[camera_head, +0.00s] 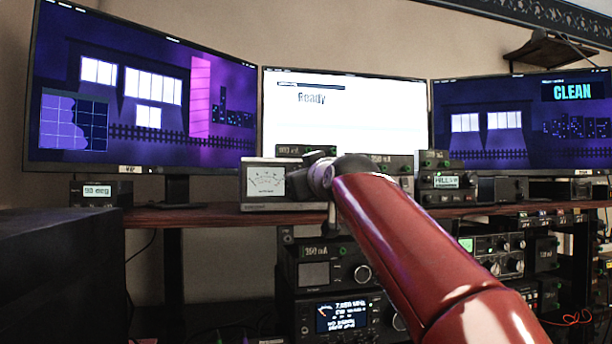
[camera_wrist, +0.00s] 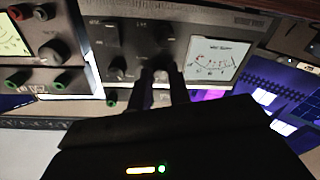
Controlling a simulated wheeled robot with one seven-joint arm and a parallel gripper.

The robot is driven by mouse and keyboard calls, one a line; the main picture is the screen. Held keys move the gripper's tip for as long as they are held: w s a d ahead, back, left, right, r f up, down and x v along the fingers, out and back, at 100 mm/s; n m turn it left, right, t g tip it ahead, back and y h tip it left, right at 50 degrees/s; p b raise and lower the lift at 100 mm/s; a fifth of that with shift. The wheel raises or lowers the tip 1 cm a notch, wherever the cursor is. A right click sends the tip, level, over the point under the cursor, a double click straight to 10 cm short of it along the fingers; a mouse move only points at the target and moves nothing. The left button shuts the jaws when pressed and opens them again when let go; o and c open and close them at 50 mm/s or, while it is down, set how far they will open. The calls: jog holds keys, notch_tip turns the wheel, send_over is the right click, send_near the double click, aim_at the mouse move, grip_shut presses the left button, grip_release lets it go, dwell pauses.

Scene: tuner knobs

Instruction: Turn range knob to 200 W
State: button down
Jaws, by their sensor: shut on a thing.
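A power meter with a pale dial (camera_wrist: 212,58) fills the upper middle of the wrist view. It also shows in the head view as a grey box with a needle dial (camera_head: 265,181) on the shelf. My gripper (camera_wrist: 161,78) is shut on a small knob (camera_wrist: 162,68) on the meter's panel, left of the dial in the wrist view. The fingers cover much of that knob, and its pointer and label cannot be read. Another dark knob (camera_wrist: 117,67) sits beside it, apart from the fingers. In the head view my wrist hides the meter's right part.
A neighbouring unit with a large dark knob (camera_wrist: 52,52) and green terminals (camera_wrist: 62,81) stands close to the meter. The wooden shelf (camera_head: 215,216) runs under the meter. Monitors (camera_head: 345,112) stand behind, and stacked radios (camera_head: 342,315) are below the shelf.

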jog(key=shift+f+m, duration=0.15)
jog(key=shift+m, duration=0.15)
jog(key=c, duration=1.3)
grip_release()
jog(key=b+v, duration=0.2)
jog(key=v, duration=0.5)
jog(key=shift+s, duration=0.4)
jog(key=shift+d, duration=0.15)
